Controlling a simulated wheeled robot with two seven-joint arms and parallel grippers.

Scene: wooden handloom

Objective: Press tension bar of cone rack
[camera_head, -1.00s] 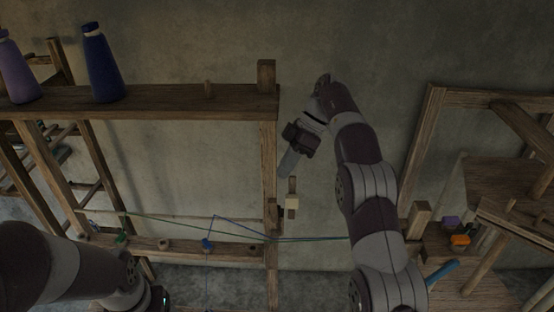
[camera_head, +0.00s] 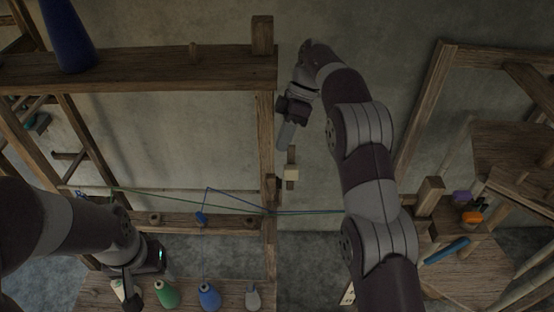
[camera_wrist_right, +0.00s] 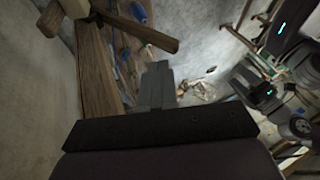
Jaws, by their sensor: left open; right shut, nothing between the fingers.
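The wooden cone rack (camera_head: 150,70) fills the left and middle of the head view. A short bar with a pale block (camera_head: 291,175), which looks like the tension bar, sticks out beside its right post. In the right wrist view my shut fingers (camera_wrist_right: 157,82) are near the rack's post (camera_wrist_right: 98,70), and a wooden bar (camera_wrist_right: 135,27) crosses at the top. My left gripper (camera_head: 131,288) is low at the left near the cones; its fingers are small and dark.
A dark blue cone (camera_head: 66,38) stands on the upper shelf. Green (camera_head: 166,293), blue (camera_head: 209,297) and grey (camera_head: 252,297) cones stand on the lower shelf. Threads run right across the post. A wooden table with an orange item (camera_head: 472,217) stands at the right.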

